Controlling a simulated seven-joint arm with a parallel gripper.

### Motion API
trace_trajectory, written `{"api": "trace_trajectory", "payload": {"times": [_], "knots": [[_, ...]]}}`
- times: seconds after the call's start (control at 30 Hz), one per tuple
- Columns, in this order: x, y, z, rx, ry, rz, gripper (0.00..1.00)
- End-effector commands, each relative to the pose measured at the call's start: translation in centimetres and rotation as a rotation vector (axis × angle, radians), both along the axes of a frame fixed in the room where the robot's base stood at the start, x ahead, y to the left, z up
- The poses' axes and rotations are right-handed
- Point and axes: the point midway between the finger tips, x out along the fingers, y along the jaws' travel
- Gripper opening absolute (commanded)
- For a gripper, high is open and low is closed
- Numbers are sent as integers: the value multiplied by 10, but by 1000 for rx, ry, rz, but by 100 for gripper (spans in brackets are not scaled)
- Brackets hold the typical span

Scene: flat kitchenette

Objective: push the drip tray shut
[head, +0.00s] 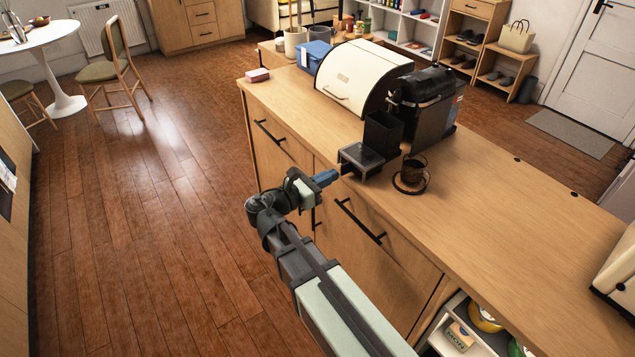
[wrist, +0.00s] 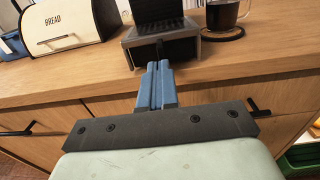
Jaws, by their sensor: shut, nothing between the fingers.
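The drip tray (head: 361,160) is a dark box with a grey grated top, sticking out from the front of the black coffee machine (head: 425,105) toward the counter's front edge. In the wrist view the drip tray (wrist: 163,42) is straight ahead, its dark front face toward me. My gripper (head: 326,178) has blue fingers, shut and empty, just in front of the tray. In the wrist view the fingertips (wrist: 159,68) overlap the lower part of the tray's front. I cannot tell whether they touch it.
A dark cup (head: 414,168) stands on a round coaster (head: 411,185) right of the tray. A white bread box (head: 358,75) stands left of the machine. Drawers with black handles (head: 359,221) are below the counter (head: 510,235), whose right part is clear.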

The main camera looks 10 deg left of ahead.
Motion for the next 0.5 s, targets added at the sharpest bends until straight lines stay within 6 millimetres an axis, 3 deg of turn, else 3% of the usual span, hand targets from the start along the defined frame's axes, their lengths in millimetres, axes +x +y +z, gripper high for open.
{"api": "trace_trajectory", "payload": {"times": [0.5], "knots": [[8, -8, 0, 0, 0, -1, 0]]}}
